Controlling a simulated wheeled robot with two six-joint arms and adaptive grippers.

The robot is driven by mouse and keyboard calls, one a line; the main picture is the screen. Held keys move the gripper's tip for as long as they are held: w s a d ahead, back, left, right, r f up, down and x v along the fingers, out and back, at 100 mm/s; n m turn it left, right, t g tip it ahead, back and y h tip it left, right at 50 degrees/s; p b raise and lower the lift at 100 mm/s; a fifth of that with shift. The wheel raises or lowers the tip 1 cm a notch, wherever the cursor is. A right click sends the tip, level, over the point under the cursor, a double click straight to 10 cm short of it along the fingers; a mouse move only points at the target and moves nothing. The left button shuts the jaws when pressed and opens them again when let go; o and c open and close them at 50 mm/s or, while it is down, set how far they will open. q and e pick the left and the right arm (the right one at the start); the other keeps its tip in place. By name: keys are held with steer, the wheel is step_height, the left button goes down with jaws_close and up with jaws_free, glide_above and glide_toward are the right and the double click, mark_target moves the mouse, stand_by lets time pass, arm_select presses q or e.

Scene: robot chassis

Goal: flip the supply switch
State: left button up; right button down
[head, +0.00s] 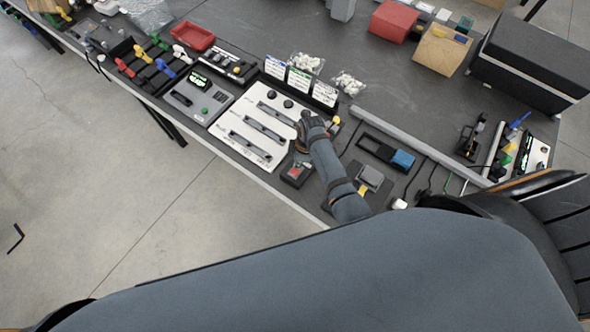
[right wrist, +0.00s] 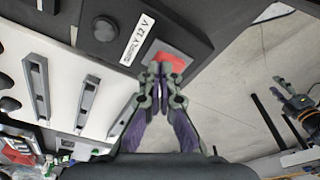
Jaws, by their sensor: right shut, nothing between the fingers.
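The supply switch is a red rocker (head: 296,170) on a dark box at the table's front edge, right of the white panel. In the right wrist view the red rocker (right wrist: 172,58) sits beside a white label reading "SUPPLY 12 V" (right wrist: 138,38). My right gripper (right wrist: 160,70) is shut and empty, its tips overlapping the near edge of the rocker in that view. I cannot tell whether they touch it. In the head view my right gripper (head: 301,147) is just behind the box, partly hidden by its arm. What looks like my left gripper (right wrist: 297,103) shows small beyond the table edge.
The white panel (head: 250,127) with slotted bars and black knobs lies left of the switch box. A grey instrument (head: 197,97) stands further left. A black tray with a blue block (head: 402,159) lies to the right. Open floor lies in front of the table.

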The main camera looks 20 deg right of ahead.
steer(key=shift+f, duration=0.35)
step_height(320, 180, up, 3)
steer(key=shift+f+p, duration=0.2)
steer(key=shift+p, duration=1.05)
steer(key=shift+r, duration=2.25)
